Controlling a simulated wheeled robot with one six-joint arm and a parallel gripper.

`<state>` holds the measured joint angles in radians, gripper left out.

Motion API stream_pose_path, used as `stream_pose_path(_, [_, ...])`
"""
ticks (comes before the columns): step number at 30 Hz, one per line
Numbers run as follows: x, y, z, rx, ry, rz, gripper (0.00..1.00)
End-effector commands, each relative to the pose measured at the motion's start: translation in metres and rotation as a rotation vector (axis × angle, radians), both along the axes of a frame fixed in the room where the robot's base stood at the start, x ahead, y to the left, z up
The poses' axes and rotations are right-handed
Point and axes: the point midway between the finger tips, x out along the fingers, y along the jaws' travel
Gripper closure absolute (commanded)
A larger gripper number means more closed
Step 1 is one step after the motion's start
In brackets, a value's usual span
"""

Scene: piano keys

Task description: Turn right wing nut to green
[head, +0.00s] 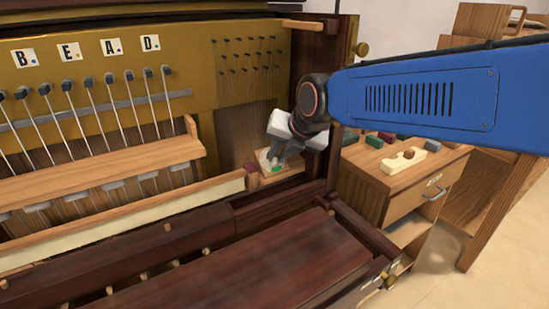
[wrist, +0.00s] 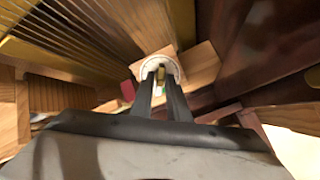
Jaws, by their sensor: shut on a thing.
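The right wing nut (wrist: 160,74) shows as a small brass-coloured piece between my fingertips in the wrist view. It sits on a round pale dial (wrist: 147,67) fixed to a small wooden block (wrist: 203,66). In the head view my gripper (head: 273,158) reaches down to this dial at the right end of the piano's inside, and a green patch (head: 275,158) shows there beside the fingers. My gripper is shut on the wing nut, which is mostly hidden by the fingers. I cannot tell which colour the nut points to.
A dark wooden case post (head: 322,165) stands close to the right of my gripper. The pale key rail (head: 130,222) ends just to its left, with rods and hammers (head: 110,80) beyond. A wooden cabinet (head: 400,185) with several coloured blocks stands outside on the right.

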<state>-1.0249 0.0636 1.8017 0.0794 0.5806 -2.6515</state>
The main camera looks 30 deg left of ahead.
Motion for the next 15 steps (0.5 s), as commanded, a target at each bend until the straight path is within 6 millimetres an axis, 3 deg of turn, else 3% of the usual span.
stream_pose_path(15, [0.0, -0.0002, -0.0003, -0.09, -0.173, 0.233, 1.0])
